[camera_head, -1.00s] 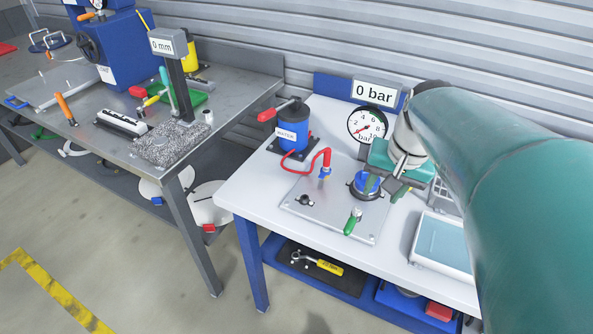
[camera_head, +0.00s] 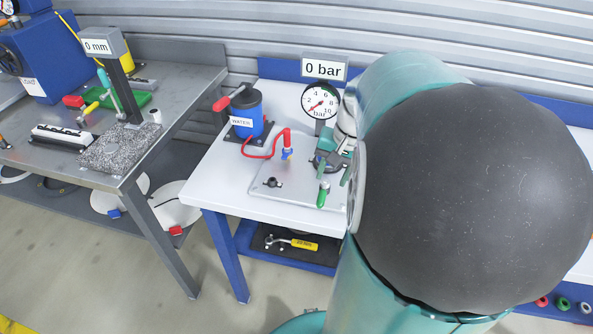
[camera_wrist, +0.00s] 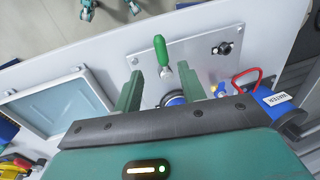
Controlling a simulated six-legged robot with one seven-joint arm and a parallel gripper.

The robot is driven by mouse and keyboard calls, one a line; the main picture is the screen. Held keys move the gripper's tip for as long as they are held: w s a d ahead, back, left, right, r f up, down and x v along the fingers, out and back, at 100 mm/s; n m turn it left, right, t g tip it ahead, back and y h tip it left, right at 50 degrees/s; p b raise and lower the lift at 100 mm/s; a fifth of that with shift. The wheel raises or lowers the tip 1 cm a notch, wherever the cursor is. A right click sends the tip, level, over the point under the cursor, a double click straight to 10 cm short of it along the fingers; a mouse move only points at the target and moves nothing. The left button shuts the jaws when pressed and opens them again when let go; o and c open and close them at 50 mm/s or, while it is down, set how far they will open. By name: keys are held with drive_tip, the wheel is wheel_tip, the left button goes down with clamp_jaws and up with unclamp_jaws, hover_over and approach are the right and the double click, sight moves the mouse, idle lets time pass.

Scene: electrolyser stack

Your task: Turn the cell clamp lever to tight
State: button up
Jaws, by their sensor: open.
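A green-handled lever (camera_head: 322,194), which I take to be the cell clamp lever, stands near the front edge of the silver plate (camera_head: 285,190) on the white bench. Its green handle (camera_wrist: 161,50) also shows in the wrist view, beyond my fingertips and about midway between them. My gripper (camera_wrist: 163,92) is open with nothing between its fingers. In the head view my gripper (camera_head: 336,165) is over the right part of the plate, just behind and right of the lever. A round blue part (camera_wrist: 174,100) lies beneath the gripper and is partly hidden.
A blue water pump (camera_head: 246,112) with a red hose stands behind the plate at left. A gauge (camera_head: 320,102) stands behind, under a sign reading 0 bar. A black knob (camera_head: 272,183) is on the plate. A framed panel (camera_wrist: 58,108) lies beside it. My arm hides the bench's right side.

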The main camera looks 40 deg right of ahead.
sight(322, 197)
drive_tip(key=f, duration=0.2)
drive_tip(key=w+f, duration=0.1)
drive_tip(key=f, duration=0.2)
drive_tip(key=a+f, duration=0.1)
drive_tip(key=f, duration=0.2)
drive_tip(key=shift+w+a, duration=0.1)
drive_tip(key=shift+w, duration=0.05)
drive_tip(key=shift+r, duration=0.1)
clamp_jaws()
